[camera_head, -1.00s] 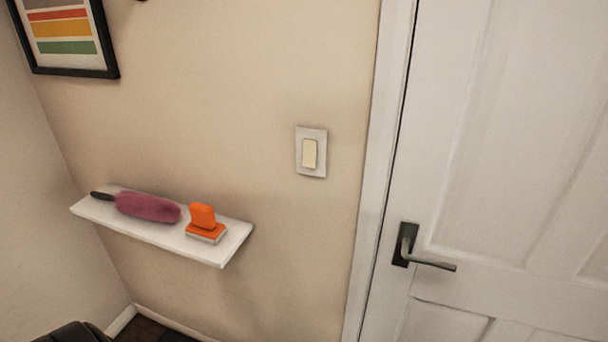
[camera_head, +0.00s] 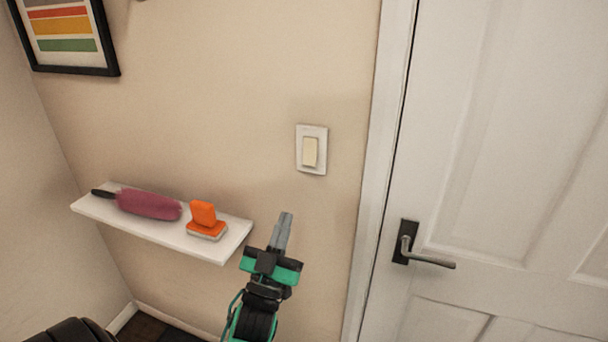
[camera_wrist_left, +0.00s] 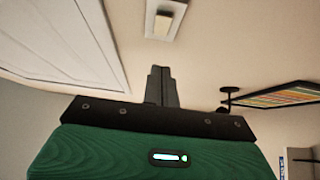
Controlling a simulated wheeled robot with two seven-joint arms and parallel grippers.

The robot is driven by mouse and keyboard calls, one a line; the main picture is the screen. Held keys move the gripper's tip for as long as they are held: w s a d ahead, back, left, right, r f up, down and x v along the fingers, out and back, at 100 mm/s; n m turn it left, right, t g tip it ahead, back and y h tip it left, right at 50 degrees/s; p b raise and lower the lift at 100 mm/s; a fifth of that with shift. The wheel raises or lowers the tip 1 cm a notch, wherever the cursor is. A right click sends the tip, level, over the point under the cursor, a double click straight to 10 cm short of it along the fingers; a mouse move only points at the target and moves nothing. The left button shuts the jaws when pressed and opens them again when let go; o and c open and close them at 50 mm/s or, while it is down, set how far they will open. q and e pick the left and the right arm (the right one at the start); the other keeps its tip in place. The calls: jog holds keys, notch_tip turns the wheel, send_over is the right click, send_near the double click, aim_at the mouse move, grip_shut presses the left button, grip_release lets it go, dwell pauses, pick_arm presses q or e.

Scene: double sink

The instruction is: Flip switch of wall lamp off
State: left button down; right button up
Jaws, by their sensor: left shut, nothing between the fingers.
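The light switch (camera_head: 310,151) is a cream rocker in a white plate on the beige wall, left of the door frame. It also shows at the top of the left wrist view (camera_wrist_left: 163,22), beyond the fingertips. My left gripper (camera_head: 286,217) is below and slightly left of the switch in the head view, pointing up toward it. Its grey fingers (camera_wrist_left: 160,72) are together with nothing between them. A gap shows between the fingertips and the switch in both views. My right gripper is not in view. No lamp shows clearly in these frames.
A white shelf (camera_head: 160,236) left of my gripper holds a pink duster (camera_head: 148,205) and an orange brush (camera_head: 205,222). A white door (camera_head: 500,150) with a dark handle (camera_head: 425,258) stands at the right. A framed picture (camera_head: 66,38) hangs at upper left. The wall around the switch is clear.

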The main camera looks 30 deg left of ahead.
aim_at(309, 156)
pick_arm(q)
jog(key=shift+r, duration=0.1)
jog(key=p+x, duration=0.2)
jog(key=x, duration=0.2)
jog(key=f+p+x, duration=0.1)
jog(key=x, duration=0.3)
jog(key=w+p+x, duration=0.1)
jog(key=p+x, duration=0.1)
jog(key=x, duration=0.2)
jog(key=shift+w+a+f+p, duration=0.1)
jog(key=shift+a+f+p, duration=0.15)
jog(key=shift+p, duration=0.05)
jog(key=shift+w+a+f, duration=0.1)
jog(key=shift+w+f, duration=0.05)
jog(key=shift+w, duration=0.4)
jog(key=shift+f, duration=0.1)
